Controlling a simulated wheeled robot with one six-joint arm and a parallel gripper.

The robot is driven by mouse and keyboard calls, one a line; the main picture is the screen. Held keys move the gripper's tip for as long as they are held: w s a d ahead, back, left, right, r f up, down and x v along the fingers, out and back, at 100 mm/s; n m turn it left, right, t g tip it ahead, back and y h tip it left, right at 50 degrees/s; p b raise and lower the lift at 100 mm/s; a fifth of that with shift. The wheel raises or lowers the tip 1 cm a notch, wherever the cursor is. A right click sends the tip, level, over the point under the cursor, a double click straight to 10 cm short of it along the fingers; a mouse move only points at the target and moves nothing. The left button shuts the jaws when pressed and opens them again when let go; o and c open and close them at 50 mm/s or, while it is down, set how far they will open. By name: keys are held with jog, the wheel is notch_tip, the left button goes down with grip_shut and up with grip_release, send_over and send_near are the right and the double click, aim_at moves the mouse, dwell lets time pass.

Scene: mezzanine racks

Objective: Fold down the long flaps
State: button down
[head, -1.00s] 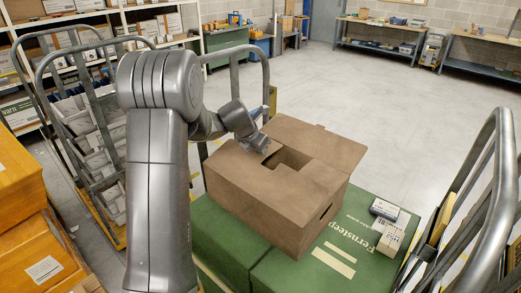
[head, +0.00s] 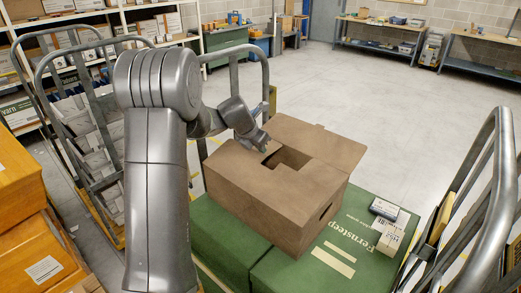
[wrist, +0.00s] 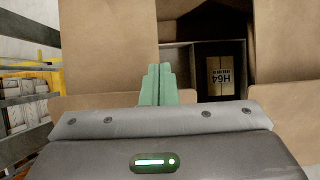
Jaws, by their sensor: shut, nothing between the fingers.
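A brown cardboard box (head: 262,208) stands on green cartons. A wide brown panel (head: 270,183) covers the near part of its top. Another flap (head: 318,145) spreads out at the far right and looks nearly level. A gap between them (head: 290,158) opens into the dark inside. My gripper (head: 264,147) is at the far left edge of this gap. In the wrist view its green fingers (wrist: 159,72) are shut and empty, beside the opening. Inside the box is a smaller item with a label reading H64 (wrist: 221,75). Whether the fingers touch a flap I cannot tell.
The green cartons (head: 335,240) carry two small packages (head: 388,222) at right. A metal cart rail (head: 490,190) rises at the right edge. Orange boxes (head: 30,230) and a trolley (head: 95,130) stand at left. The floor (head: 400,120) behind is clear.

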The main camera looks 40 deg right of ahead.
jog(key=w+b+v, duration=0.1)
jog(key=b+v, duration=0.1)
jog(key=v, duration=1.2)
jog(key=w+a+f+m+t+b, duration=0.2)
jog(key=w+a+f+m+t, duration=0.15)
jog(key=w+m+t, duration=0.2)
jog(key=w+a+f+m+t+b, duration=0.1)
jog(key=w+a+f+m+t, duration=0.1)
jog(key=w+a+m+t, duration=0.35)
jog(key=s+f+m+g+h+b, duration=0.35)
jog(key=s+m+g+h, duration=0.8)
jog(key=m, duration=1.35)
jog(key=t+p, duration=0.2)
jog(key=p, duration=0.1)
send_over(253, 161)
jog(key=a, duration=0.2)
jog(key=shift+s+d+r+h, duration=0.15)
jog(key=shift+d+h, duration=0.05)
jog(key=shift+h, duration=0.05)
jog(key=shift+d+f, duration=0.25)
jog(key=shift+f, duration=0.25)
jog(key=shift+d+f, duration=0.25)
jog(key=shift+f, duration=0.3)
jog(key=shift+d+f, duration=0.25)
jog(key=shift+f, duration=0.7)
